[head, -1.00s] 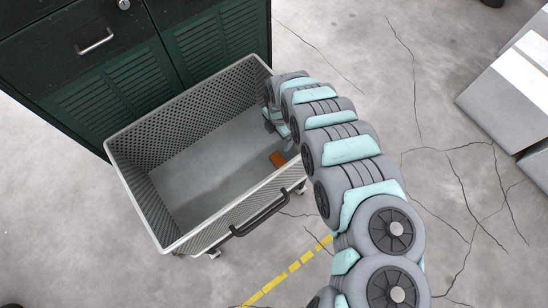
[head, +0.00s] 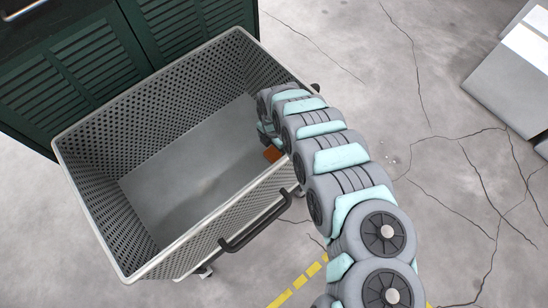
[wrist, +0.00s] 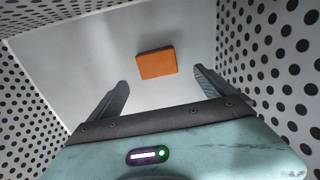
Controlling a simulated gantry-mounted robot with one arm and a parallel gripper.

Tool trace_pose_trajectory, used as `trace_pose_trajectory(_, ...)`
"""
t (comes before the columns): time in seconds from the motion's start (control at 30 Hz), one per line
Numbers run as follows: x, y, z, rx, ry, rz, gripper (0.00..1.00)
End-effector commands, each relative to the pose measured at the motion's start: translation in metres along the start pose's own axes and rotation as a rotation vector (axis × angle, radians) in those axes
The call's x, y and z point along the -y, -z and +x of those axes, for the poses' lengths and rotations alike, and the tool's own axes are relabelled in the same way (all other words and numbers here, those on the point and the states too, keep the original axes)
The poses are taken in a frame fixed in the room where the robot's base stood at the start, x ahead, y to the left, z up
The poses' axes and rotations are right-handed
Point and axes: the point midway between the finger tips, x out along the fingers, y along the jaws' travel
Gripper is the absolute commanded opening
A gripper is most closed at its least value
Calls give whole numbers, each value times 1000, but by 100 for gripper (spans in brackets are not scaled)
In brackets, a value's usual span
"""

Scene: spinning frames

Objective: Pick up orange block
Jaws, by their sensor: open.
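The orange block (wrist: 156,64) lies on the floor of a perforated grey cart. In the wrist view it is ahead of my gripper (wrist: 162,90), a little above the line between the fingertips, and apart from both fingers. The gripper is open and empty, inside the cart near one end. In the head view only a corner of the orange block (head: 272,154) shows, partly hidden by my arm and the cart's near wall.
The cart (head: 150,262) has high perforated walls, close on both sides of my gripper in the wrist view, and a dark handle (head: 255,222). Its floor is otherwise clear. A dark green cabinet (head: 60,75) stands behind it. Grey panels (head: 505,85) lie at right.

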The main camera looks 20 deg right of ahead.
Motion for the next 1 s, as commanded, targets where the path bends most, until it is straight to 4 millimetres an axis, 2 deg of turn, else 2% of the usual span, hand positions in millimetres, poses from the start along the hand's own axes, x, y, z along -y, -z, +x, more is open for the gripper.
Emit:
trace_pose_trajectory(0.03, -1, 2, 14, -3, -2, 0, 94)
trace_pose_trajectory(0.27, -2, -1, 33, 0, -2, 1, 94)
trace_pose_trajectory(0.6, -4, -6, 78, -1, -2, 1, 94)
trace_pose_trajectory(0.87, -4, -7, 78, 1, -2, 2, 94)
trace_pose_trajectory(1.0, -4, -7, 78, 1, -2, 2, 83)
